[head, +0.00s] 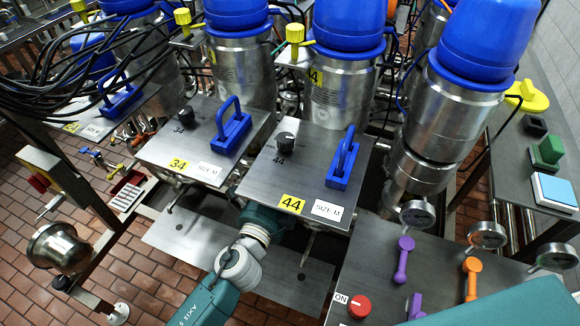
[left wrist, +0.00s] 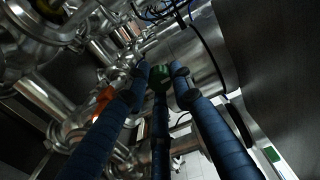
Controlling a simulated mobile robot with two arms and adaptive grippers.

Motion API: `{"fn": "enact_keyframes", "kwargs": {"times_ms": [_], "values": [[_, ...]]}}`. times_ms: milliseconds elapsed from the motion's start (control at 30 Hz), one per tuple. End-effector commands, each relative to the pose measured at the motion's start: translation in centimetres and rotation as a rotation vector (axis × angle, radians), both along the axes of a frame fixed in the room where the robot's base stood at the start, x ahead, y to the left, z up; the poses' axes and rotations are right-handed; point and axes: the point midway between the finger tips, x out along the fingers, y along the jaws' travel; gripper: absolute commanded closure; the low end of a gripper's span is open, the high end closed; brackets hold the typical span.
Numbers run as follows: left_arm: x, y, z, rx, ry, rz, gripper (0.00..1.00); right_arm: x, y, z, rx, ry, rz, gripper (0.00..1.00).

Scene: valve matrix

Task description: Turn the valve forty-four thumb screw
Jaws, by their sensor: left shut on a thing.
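The plate marked 44 (head: 310,165), with a black knob and a blue handle, stands in the middle of the head view under a blue-capped valve (head: 340,100). My left arm reaches in beneath this plate, so its gripper is hidden there. In the left wrist view my left gripper (left wrist: 160,80) has its blue-wrapped fingers closed around a small dark green knob (left wrist: 159,75), which appears to be the thumb screw. Its thread and any number are not visible. My right gripper is not in view.
Steel pipes (left wrist: 45,95) and an orange-red part (left wrist: 104,98) lie close to the left of the fingers. The plate marked 34 (head: 200,140) stands left of plate 44. A panel with purple and orange levers (head: 403,260) and a red knob (head: 359,306) is at the lower right.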

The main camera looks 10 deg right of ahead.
Motion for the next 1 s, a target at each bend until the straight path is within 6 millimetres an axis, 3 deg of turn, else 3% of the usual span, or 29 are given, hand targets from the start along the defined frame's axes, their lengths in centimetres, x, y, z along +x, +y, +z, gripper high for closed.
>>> {"fn": "enact_keyframes", "kwargs": {"times_ms": [433, 467, 533, 833, 1000], "values": [[-0.3, -0.4, 0.3, 0.005, -0.011, -0.011, 1.00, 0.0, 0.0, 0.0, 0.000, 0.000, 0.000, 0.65], [-0.3, -0.4, 0.3, 0.005, -0.011, -0.011, 0.71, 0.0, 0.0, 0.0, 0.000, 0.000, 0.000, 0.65], [-0.2, -0.4, 0.3, 0.004, -0.010, -0.010, 0.58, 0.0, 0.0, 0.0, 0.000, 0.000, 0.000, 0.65], [-0.2, -0.1, 0.0, 0.007, -0.006, -0.004, 0.58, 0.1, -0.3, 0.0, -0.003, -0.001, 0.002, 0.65], [-1.7, 0.9, -0.2, 0.008, -0.003, -0.003, 0.58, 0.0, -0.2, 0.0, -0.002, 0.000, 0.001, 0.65]]}}
